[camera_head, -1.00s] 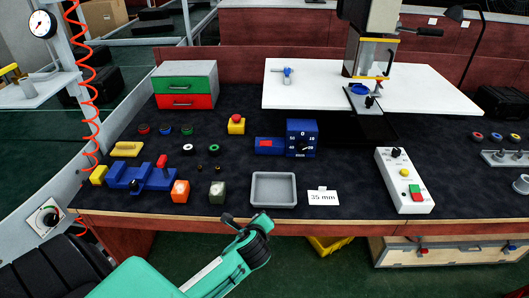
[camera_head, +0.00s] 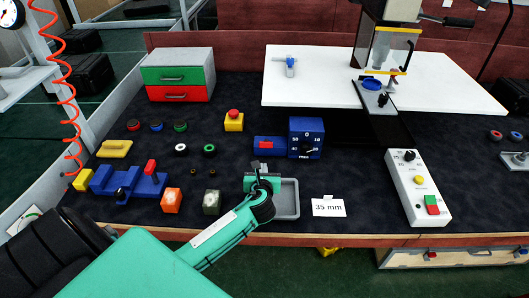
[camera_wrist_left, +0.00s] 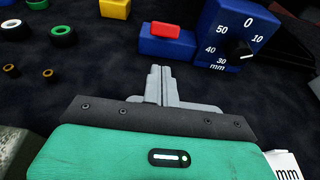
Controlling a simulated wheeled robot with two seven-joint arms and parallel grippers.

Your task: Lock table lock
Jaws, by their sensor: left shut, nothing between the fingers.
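My left gripper (camera_head: 260,168) reaches in over the front of the dark bench and covers part of the grey tray. In the left wrist view its two fingers (camera_wrist_left: 160,74) are pressed together with nothing between them. Just beyond the fingertips is a blue block with a red top piece (camera_wrist_left: 166,40), apart from them; the block also shows in the head view (camera_head: 270,147). Joined at its right is a blue box with a black pointer knob and a mm scale (camera_head: 306,137). I cannot tell which part is the table lock. My right gripper is not in view.
A white table (camera_head: 435,95) with a small blue handle (camera_head: 290,64) and a machine column stands behind. A grey tray (camera_head: 288,200), a 35 mm card (camera_head: 328,206) and a white control box (camera_head: 418,188) are to the right. Blocks and rings lie left.

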